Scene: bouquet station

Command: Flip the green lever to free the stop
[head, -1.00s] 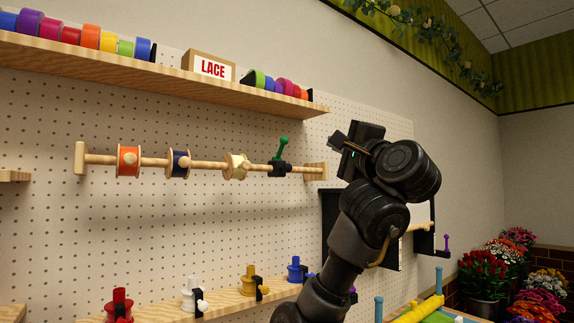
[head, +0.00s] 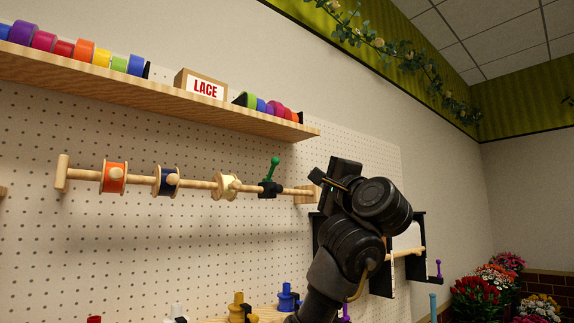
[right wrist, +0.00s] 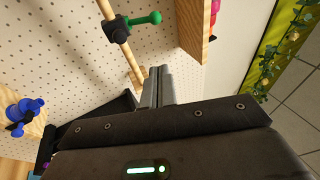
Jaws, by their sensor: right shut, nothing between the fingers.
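The green lever (head: 272,169) stands up, leaning slightly right, from the black stop (head: 270,189) on the wooden rod (head: 200,184). The lever (right wrist: 143,19) and stop (right wrist: 116,29) also show at the top of the right wrist view. Spools in orange (head: 114,178), navy (head: 167,181) and cream (head: 227,186) sit on the rod left of the stop. My right gripper (head: 317,176) is to the right of the lever, near the rod's right end, and apart from the lever. Its fingers (right wrist: 158,86) are shut and empty. My left gripper is out of view.
A wooden shelf (head: 150,100) with ribbon rolls and a LACE box (head: 201,85) runs above the rod. The rod's right end bracket (head: 306,194) is close to my right gripper. A black-sided holder (head: 418,240) stands behind my right arm. Pegs line a lower shelf (head: 268,314).

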